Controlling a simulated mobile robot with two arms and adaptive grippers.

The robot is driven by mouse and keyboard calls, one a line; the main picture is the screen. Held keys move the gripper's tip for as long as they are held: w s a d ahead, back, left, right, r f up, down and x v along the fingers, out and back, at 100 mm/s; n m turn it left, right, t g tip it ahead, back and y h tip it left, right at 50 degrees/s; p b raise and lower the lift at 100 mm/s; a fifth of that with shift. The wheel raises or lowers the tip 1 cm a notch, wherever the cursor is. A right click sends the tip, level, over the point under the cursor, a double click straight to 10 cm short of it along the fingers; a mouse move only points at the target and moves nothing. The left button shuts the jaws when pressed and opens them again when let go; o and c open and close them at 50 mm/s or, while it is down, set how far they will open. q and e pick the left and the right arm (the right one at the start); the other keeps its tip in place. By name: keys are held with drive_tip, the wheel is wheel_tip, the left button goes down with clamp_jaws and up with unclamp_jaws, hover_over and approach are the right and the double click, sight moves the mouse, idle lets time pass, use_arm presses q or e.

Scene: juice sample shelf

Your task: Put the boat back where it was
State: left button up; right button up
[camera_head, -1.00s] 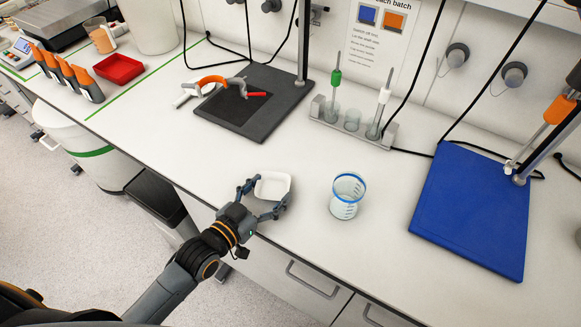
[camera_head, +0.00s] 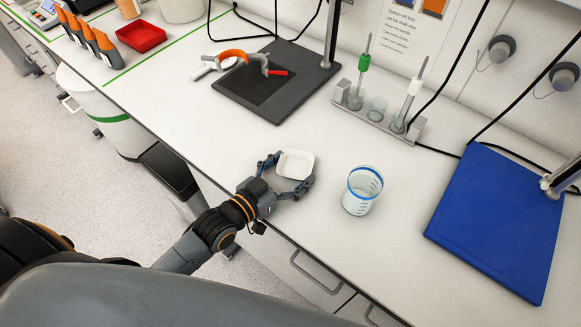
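The boat (camera_head: 295,164) is a small white square dish, near the middle of the head view. My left gripper (camera_head: 290,173) has one finger at the boat's left side and one at its right front side, closed against it. The boat sits level between the fingertips, over the bench near its front edge. I cannot tell clearly whether it touches the bench top. My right gripper is not in view.
A blue-rimmed beaker (camera_head: 362,191) stands just right of the boat. Behind are a dark stand base (camera_head: 277,105) with an orange clamp and a probe rack (camera_head: 376,122). A red tray (camera_head: 141,37) is far left.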

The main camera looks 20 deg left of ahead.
use_arm(q)
drive_tip(key=shift+o, duration=0.6)
drive_tip(key=shift+s, duration=0.1)
drive_tip(key=shift+r, duration=0.15)
drive_tip(key=shift+a+r, duration=0.1)
drive_tip(key=b+v, duration=0.1)
drive_tip(key=v, duration=0.9)
drive_tip(key=shift+s+a, duration=0.15)
drive_tip(key=shift+s, duration=0.15)
drive_tip(key=shift+s+a+r, duration=0.1)
drive_tip(key=shift+s+a, duration=0.15)
drive_tip(key=shift+s, duration=0.3)
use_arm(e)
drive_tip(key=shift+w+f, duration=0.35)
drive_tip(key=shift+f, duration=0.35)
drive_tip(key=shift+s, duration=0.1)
